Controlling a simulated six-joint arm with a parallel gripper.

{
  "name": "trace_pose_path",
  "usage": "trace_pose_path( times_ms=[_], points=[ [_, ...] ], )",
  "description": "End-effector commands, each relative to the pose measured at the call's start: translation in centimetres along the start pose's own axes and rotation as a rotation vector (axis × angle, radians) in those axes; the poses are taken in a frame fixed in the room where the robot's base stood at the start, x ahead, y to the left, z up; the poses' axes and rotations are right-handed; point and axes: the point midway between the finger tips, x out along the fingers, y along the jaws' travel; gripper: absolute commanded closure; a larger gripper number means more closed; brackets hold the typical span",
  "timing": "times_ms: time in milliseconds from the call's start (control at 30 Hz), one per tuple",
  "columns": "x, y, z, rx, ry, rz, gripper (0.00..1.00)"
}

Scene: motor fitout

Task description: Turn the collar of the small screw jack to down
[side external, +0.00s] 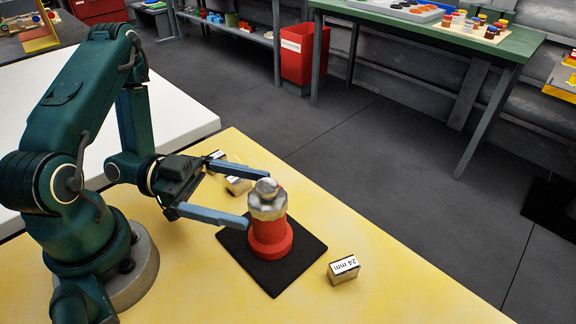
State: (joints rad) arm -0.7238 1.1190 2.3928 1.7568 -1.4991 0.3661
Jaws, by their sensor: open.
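The small screw jack (269,237) stands upright on a black mat on the yellow table. It has a red body with a wide foot. Its silver collar (267,204) sits at the top of the red body, with a rounded silver cap above it. My gripper (246,197) is open, its two blue-grey fingers reaching from the left toward the jack at collar height. The near fingertip is close to the collar's left side and the far one passes behind it. I cannot tell whether either finger touches the collar.
The black mat (299,262) lies under the jack. A block labelled 24 mm (344,269) stands at the right on the yellow table (400,290). Two similar blocks (238,186) (217,156) lie behind the gripper. The table's front right is clear.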

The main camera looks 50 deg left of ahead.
Motion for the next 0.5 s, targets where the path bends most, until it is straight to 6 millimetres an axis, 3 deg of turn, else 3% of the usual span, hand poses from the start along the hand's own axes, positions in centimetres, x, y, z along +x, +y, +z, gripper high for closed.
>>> trace_pose_path(
  times_ms=[500],
  points=[
    [4.3,0.1,0.0,-0.001,0.0,0.004,0.01]
  ],
)
